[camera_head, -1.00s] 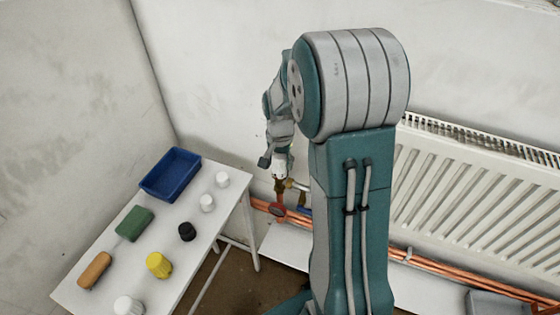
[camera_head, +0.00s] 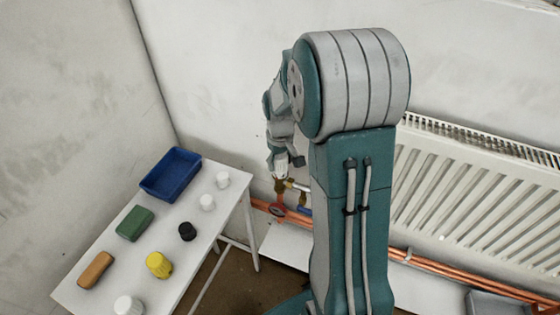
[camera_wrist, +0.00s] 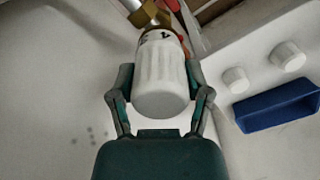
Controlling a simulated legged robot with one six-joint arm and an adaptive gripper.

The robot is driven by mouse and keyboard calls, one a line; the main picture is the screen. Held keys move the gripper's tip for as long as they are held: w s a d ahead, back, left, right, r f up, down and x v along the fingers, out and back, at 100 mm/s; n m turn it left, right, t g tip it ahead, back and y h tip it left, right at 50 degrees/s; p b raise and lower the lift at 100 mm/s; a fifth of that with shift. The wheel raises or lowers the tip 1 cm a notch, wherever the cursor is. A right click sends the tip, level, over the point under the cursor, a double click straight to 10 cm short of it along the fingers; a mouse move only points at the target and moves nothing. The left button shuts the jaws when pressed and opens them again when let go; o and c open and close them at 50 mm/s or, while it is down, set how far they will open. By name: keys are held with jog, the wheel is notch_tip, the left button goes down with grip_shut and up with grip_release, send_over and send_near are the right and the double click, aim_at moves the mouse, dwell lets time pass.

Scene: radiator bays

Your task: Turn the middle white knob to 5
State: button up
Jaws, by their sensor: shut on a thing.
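The white knob (camera_wrist: 160,82) fills the middle of the wrist view, fluted, with dark markings near its far end, where it meets a brass valve (camera_wrist: 150,14). My gripper (camera_wrist: 160,85) is shut on it, one finger on each side. A dark digit faces the camera, but I cannot read it surely. In the head view my gripper (camera_head: 282,165) is at the valve left of my arm, and only a little of the white knob (camera_head: 281,172) shows. No other wall-mounted white knob is visible; my arm hides part of the pipework.
A white table (camera_head: 222,222) at left holds a blue tray (camera_head: 170,174), a green block (camera_head: 136,223), an orange block (camera_head: 95,269) and several loose white, black and yellow knobs. Copper pipes (camera_head: 445,267) run below the radiator (camera_head: 450,195). A red handle (camera_head: 278,210) is under the valve.

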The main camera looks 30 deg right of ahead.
jog(key=shift+f+n, duration=0.1)
jog(key=shift+n, duration=0.9)
jog(key=o, duration=1.2)
jog(key=shift+c, duration=0.2)
notch_tip(320, 180, up, 12)
